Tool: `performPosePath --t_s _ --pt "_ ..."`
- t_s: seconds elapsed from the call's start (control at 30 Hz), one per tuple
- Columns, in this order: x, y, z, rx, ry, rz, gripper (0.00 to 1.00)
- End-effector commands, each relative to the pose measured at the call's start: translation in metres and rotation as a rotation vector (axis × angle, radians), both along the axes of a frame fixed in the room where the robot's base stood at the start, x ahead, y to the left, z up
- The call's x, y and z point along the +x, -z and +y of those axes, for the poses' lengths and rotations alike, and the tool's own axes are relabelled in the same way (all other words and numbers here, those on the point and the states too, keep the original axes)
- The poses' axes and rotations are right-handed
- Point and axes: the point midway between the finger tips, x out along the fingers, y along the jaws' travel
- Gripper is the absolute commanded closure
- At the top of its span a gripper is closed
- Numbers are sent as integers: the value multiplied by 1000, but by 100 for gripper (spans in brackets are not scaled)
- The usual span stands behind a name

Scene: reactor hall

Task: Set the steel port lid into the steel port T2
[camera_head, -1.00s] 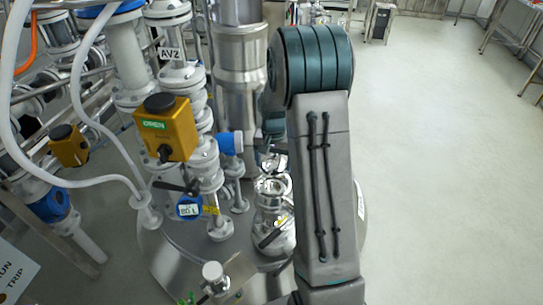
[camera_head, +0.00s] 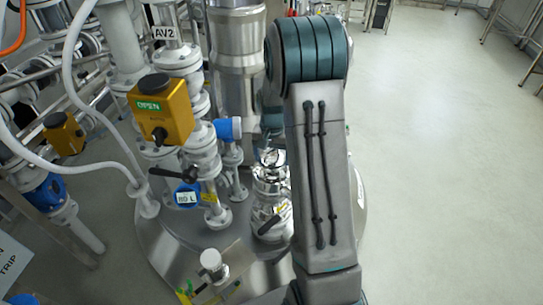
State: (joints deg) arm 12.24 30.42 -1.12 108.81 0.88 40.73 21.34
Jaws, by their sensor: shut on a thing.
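My gripper (camera_head: 270,149) is partly hidden behind my own arm, just above a steel port. It is shut on the shiny steel port lid (camera_head: 269,158), of which only a small part shows. The steel port T2 (camera_head: 268,183) is a short upright steel neck on the vessel top, directly below the lid in the picture. I read no T2 label on it. I cannot tell whether the lid touches the port rim or is still apart from it.
A yellow actuator box (camera_head: 161,110) marked OPEN, white pipes and a blue-capped fitting (camera_head: 229,129) crowd the left side. The steel vessel top (camera_head: 165,245) lies below. The floor (camera_head: 440,150) at right is clear.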

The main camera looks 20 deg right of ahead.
Motion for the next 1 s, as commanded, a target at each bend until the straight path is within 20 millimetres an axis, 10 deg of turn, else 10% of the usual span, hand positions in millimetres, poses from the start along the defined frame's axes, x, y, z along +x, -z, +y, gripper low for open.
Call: performPosePath --t_s 1.0 --pt "0 19 0 0 0 0 54"
